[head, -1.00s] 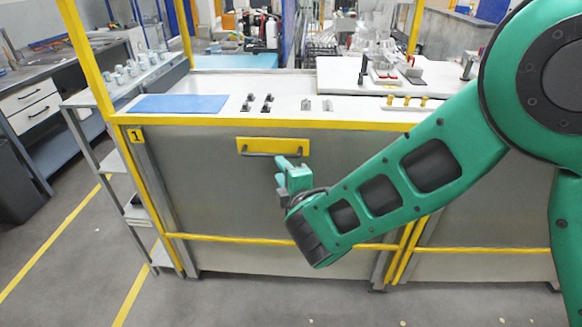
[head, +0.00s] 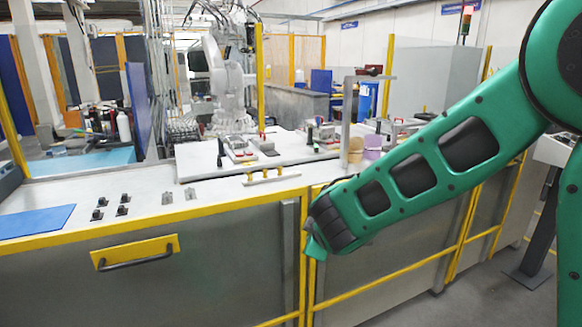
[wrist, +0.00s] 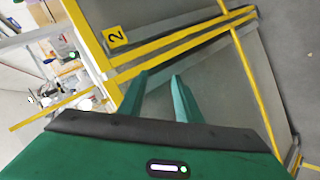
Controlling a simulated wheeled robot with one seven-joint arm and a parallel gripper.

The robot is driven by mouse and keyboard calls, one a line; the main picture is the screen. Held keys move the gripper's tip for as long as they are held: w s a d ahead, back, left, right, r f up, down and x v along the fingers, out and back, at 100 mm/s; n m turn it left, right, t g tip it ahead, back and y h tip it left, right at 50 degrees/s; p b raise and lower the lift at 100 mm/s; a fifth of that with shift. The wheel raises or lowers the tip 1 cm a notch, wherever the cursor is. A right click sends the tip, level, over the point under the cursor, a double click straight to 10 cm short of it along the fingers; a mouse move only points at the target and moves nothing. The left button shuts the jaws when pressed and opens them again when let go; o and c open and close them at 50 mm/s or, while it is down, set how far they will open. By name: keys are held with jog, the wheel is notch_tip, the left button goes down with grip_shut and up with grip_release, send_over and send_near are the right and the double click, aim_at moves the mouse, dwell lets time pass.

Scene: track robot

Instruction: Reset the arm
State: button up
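My green arm reaches in from the right in the head view, bent down in front of the workbench. My gripper (head: 314,248) is mostly hidden behind my own wrist there; only a small green part shows near the yellow post. In the wrist view my gripper (wrist: 161,80) shows two green fingers standing apart with nothing between them.
The workbench (head: 230,196) has a yellow edge and a yellow panel with a dark handle (head: 136,253). A blue mat (head: 36,221), small black parts (head: 111,206) and a white board (head: 214,158) lie on top. A white robot arm (head: 226,70) stands behind. Floor is free at lower right.

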jog(key=s+d+m+g+h, duration=0.25)
jog(key=s+d+m, duration=0.45)
jog(key=d, duration=0.8)
jog(key=s+d+m+g+h, duration=0.1)
jog(key=s+d+m+g, duration=0.3)
jog(key=s+d, duration=0.75)
jog(key=s+d+m+g+y, duration=0.1)
jog(key=s+d+m, duration=0.3)
jog(key=s, duration=0.6)
jog(key=s+d+m+g+y, duration=0.1)
jog(key=s+d+m+g, duration=0.2)
jog(key=s, duration=0.7)
jog(key=shift+d+r+m+y, duration=0.35)
jog(key=shift+d+r+m, duration=0.1)
jog(key=shift+m, duration=0.65)
